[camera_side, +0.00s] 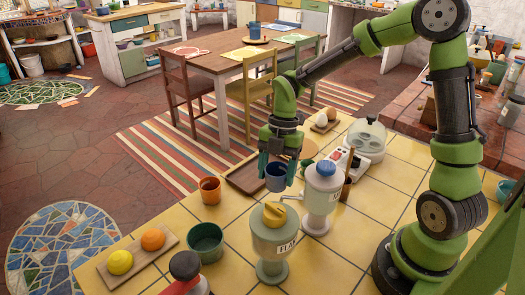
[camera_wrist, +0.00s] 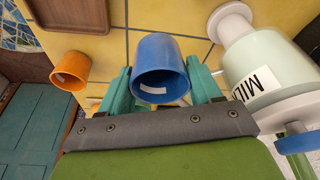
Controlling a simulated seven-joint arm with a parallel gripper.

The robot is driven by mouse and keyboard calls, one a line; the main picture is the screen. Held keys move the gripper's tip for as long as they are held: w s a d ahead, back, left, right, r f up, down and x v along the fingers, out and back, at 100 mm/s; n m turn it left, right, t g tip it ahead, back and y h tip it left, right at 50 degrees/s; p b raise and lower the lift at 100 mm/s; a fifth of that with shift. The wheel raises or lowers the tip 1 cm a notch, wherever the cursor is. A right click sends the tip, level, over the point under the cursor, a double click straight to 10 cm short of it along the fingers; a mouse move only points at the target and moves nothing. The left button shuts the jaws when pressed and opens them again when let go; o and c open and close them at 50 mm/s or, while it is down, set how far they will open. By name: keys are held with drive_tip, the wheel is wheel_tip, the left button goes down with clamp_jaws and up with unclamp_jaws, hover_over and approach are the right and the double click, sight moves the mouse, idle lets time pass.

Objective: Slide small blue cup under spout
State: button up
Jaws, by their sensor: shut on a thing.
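The small blue cup (camera_side: 276,181) is between the fingers of my gripper (camera_side: 277,168), just left of the white dispenser with a blue lid (camera_side: 323,195). In the wrist view the blue cup (camera_wrist: 160,62) sits between two teal fingers (camera_wrist: 162,88), which are shut on it. The dispenser, marked MILK (camera_wrist: 262,68), stands to its right, apart from the cup. A second dispenser with a yellow lid (camera_side: 274,235) stands nearer the camera. The spouts are too small to make out clearly, and I cannot tell whether the cup touches the counter.
An orange cup (camera_side: 210,190) stands left of the blue cup, and a green cup (camera_side: 205,243) stands nearer the front. A board with yellow and orange fruit (camera_side: 137,257) lies at front left.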

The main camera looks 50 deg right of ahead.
drive_tip(key=shift+s+a+f+n+g, duration=0.1)
drive_tip(key=shift+s+n+g, duration=0.25)
drive_tip(key=shift+n, duration=0.75)
drive_tip(key=shift+f+n, duration=0.15)
drive_tip(key=shift+n, duration=0.15)
drive_tip(key=shift+s+a+f, duration=0.1)
drive_tip(key=shift+f, duration=3.05)
drive_tip(key=shift+s+a+h, duration=0.3)
drive_tip(key=shift+s+a, duration=0.75)
drive_tip(key=shift+s, duration=0.1)
drive_tip(key=shift+f, duration=0.15)
drive_tip(key=o, duration=1.2)
drive_tip(key=shift+c, duration=0.2)
